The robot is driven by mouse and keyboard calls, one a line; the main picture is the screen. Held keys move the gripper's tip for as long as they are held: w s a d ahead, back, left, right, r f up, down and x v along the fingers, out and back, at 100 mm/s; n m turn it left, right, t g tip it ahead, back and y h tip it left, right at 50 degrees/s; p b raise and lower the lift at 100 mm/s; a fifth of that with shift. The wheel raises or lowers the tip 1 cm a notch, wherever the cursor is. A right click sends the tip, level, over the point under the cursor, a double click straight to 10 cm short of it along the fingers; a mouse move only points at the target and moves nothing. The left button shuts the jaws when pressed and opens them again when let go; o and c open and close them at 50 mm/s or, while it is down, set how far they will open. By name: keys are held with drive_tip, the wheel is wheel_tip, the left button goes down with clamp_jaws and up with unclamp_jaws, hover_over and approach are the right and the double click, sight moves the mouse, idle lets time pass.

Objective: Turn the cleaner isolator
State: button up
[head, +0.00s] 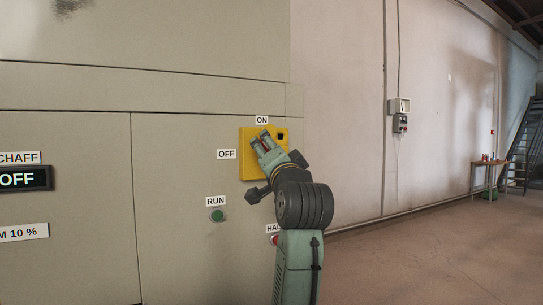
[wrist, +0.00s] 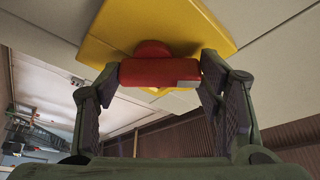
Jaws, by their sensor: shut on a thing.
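The cleaner isolator is a yellow plate (head: 247,171) on the beige cabinet, with an ON label (head: 262,120) above it and an OFF label (head: 226,154) to its left. In the wrist view, its red handle (wrist: 158,70) stands out from the yellow plate (wrist: 205,22). My gripper (wrist: 160,82) has a finger at each end of the red handle and is shut on it. In the head view, my gripper (head: 265,141) is against the plate and hides the handle, so I cannot tell there which label the handle points to.
A green RUN button (head: 217,216) is below the isolator to the left. A red button (head: 275,240), its label partly hidden, is behind my arm. A CHAFF display (head: 24,179) reads OFF at the far left. The floor (head: 430,245) to the right is open.

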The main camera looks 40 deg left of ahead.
drive_tip(key=shift+w+r+m+g+h, duration=0.1)
drive_tip(key=shift+m+h, duration=0.45)
drive_tip(key=shift+m, duration=0.85)
drive_tip(key=shift+s+r+m+g+h, duration=0.1)
drive_tip(key=shift+m+h, duration=0.4)
drive_tip(key=shift+m, duration=0.9)
drive_tip(key=shift+w+r+m+g+h, duration=0.1)
drive_tip(key=shift+m+h, duration=0.45)
drive_tip(key=shift+m, duration=0.85)
drive_tip(key=o, duration=1.1)
drive_tip(key=shift+o, duration=0.2)
drive_tip(key=shift+d, duration=0.1)
drive_tip(key=v, duration=1.2)
